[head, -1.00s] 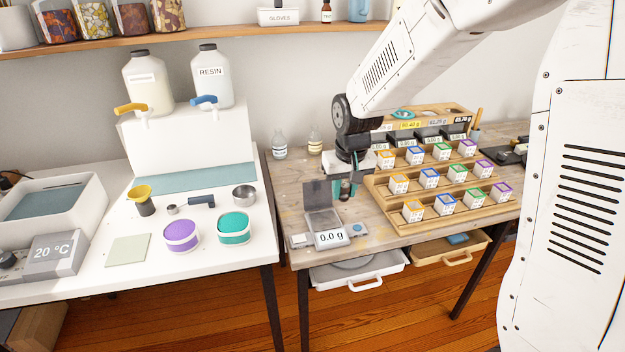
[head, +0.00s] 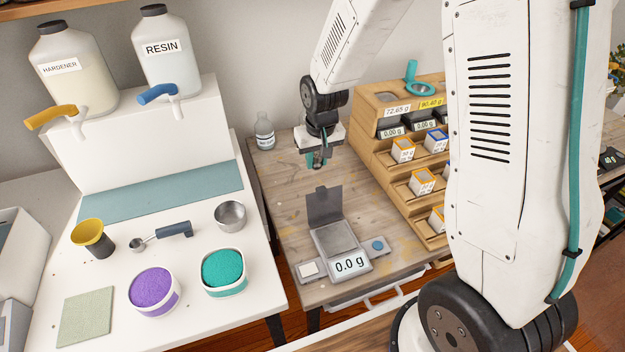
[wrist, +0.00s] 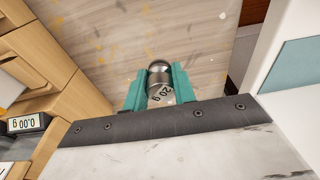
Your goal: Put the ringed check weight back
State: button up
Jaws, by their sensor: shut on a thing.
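My gripper (head: 317,162) is shut on a small metal weight (wrist: 159,80) marked "20 g". In the wrist view the weight sits between the two teal fingers, its rounded knob toward the top of the picture. I cannot make out a ring on it. In the head view the gripper hangs over the wooden table (head: 290,180), behind the scale. The scale (head: 340,243) has its dark lid (head: 324,205) raised, its pan looks empty, and it reads 0.0 g.
A stepped wooden rack (head: 388,160) with small labelled boxes stands to the right, partly hidden by my arm. A teal ring-shaped item (head: 411,75) is on its top. A clear bottle (head: 264,131) stands at the back left. A white bench (head: 190,270) with tubs is at left.

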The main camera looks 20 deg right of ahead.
notch_tip(320, 180, down, 8)
jog(key=shift+a+f, duration=0.1)
jog(key=shift+f, duration=0.1)
dwell(0.3)
jog(key=shift+f, duration=0.2)
jog(key=o, duration=1)
jog(key=shift+r, duration=0.2)
jog(key=s+d+r, duration=0.1)
jog(key=s+r, duration=0.5)
jog(key=r, duration=0.6)
jog(key=s+d+r, duration=0.1)
jog(key=s+r, duration=0.6)
jog(key=r, duration=0.6)
jog(key=shift+g, duration=0.3)
jog(key=s+r, duration=0.2)
jog(key=s, duration=0.3)
jog(key=s+r, duration=0.2)
jog(key=s, duration=0.4)
jog(key=s+d+r, duration=0.1)
jog(key=s+r, duration=0.1)
jog(key=s, duration=0.4)
jog(key=shift+s+d+r, duration=0.1)
jog(key=shift+s, duration=0.05)
